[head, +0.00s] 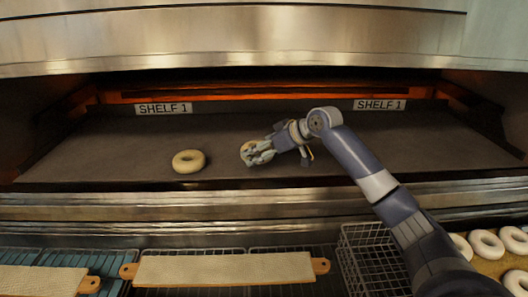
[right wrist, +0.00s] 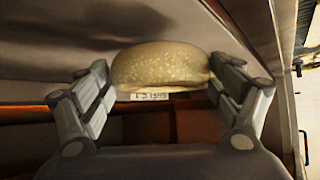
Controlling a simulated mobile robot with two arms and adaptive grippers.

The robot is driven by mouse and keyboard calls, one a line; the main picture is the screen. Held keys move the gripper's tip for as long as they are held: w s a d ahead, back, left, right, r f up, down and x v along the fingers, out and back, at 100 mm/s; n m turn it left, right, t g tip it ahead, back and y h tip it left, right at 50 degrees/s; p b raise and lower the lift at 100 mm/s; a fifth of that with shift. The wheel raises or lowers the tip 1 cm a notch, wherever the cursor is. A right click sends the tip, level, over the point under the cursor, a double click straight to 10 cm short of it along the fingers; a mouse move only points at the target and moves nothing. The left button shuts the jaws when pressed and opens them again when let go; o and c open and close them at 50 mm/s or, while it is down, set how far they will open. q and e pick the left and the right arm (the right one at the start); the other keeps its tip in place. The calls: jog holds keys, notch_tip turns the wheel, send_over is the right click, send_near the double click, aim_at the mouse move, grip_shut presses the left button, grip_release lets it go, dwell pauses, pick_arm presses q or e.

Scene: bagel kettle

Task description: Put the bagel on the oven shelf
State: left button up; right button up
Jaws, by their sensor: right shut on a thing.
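My right gripper (head: 260,153) reaches into the oven opening from the right and is shut on a pale bagel (head: 246,148), partly hidden by the fingers. In the right wrist view the held bagel (right wrist: 160,66) shows a speckled, seeded surface between the two fingers. It is over the front part of the dark oven shelf (head: 120,150); I cannot tell whether it touches the shelf. Another ring-shaped bagel (head: 188,161) lies flat on the shelf to the left, apart from the gripper. My left gripper is not in view.
Two SHELF 1 labels (head: 163,108) mark the oven's back edge. A metal ledge (head: 150,205) runs along the front. Below are boards (head: 225,268), a wire basket (head: 372,262) and several bagels (head: 487,243) at right. The shelf's right side is clear beyond my arm.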

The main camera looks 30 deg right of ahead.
aim_at(264, 166)
jog(key=shift+w+d+f, duration=0.1)
jog(key=shift+w+d, duration=0.3)
jog(key=shift+d, duration=0.25)
notch_tip(264, 166, down, 3)
jog(key=shift+f+p, duration=0.1)
jog(key=shift+p, duration=0.9)
jog(key=shift+f, duration=0.1)
jog(key=o, duration=1)
jog(key=shift+f, duration=0.1)
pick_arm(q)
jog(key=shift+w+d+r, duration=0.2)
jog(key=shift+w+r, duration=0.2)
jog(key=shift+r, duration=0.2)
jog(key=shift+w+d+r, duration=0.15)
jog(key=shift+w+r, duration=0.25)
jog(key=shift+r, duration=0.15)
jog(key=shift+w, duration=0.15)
